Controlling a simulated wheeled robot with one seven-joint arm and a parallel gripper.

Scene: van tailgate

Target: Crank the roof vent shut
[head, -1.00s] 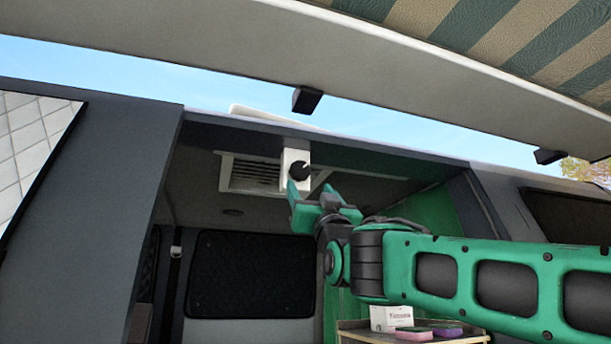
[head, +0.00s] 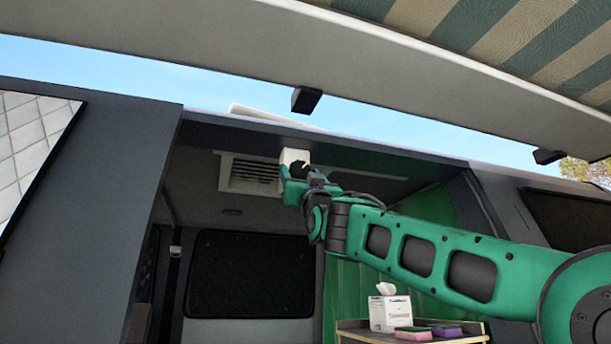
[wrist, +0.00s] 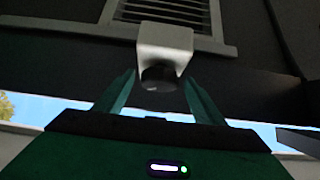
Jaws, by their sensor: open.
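The roof vent (head: 250,176) is a white slatted panel in the van's ceiling, and its slats also show at the top of the wrist view (wrist: 170,12). A white crank housing (head: 293,156) sits beside it and carries a round black knob (wrist: 158,78). My gripper (wrist: 158,92) is open, with one green finger on each side of the knob in the wrist view. In the head view my gripper (head: 296,178) is right at the knob and partly hides it. I cannot tell whether the fingers touch the knob.
An awning (head: 480,50) with black brackets spans above the van. The van's door frame (head: 150,160) stands left of the opening. A shelf (head: 365,331) below holds a tissue box (head: 390,313) and two sponges, pink (head: 412,334) and purple (head: 446,331).

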